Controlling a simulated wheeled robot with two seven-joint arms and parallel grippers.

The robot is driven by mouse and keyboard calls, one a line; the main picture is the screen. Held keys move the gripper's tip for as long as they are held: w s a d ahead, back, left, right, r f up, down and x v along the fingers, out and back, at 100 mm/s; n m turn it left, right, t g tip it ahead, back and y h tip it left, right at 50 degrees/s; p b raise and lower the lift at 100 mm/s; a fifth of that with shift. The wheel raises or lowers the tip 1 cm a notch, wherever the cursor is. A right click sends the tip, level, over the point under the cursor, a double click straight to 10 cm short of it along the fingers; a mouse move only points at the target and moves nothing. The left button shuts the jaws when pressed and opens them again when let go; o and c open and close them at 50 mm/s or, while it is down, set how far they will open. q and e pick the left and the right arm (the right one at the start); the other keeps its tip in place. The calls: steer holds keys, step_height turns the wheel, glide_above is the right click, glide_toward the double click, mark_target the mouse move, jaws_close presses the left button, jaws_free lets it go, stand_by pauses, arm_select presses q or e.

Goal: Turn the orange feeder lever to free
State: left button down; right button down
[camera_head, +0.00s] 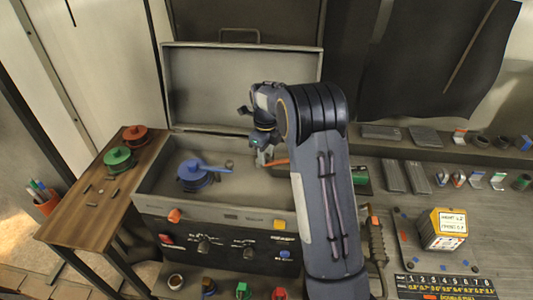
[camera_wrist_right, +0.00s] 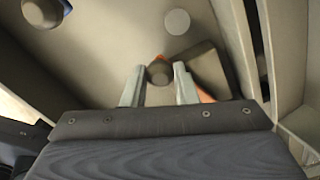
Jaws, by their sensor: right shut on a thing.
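The orange feeder lever (camera_head: 277,162) is inside the open grey case, partly hidden behind my right arm. My right gripper (camera_head: 262,157) reaches down into the case at the lever's left end. In the right wrist view, the fingers of my right gripper (camera_wrist_right: 159,88) stand on both sides of a dark round knob (camera_wrist_right: 159,73), with bits of orange (camera_wrist_right: 205,97) showing beside it. The gripper is shut on the lever. The lever's markings and its setting cannot be made out. My left gripper is not in view.
A blue lever piece (camera_head: 195,174) sits in the case's left part. The open lid (camera_head: 238,90) stands behind. A wooden side table (camera_head: 85,215) holds a green (camera_head: 118,158) and a red piece (camera_head: 135,134). A grey bench with several small parts lies right.

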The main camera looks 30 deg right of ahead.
steer(key=shift+w+r, duration=0.1)
stand_by(0.4)
steer(key=c, duration=1.1)
jaws_free()
steer(key=shift+c, duration=0.2)
step_height(320, 180, up, 8)
steer(key=shift+f+b, duration=0.2)
steer(key=shift+b, duration=0.35)
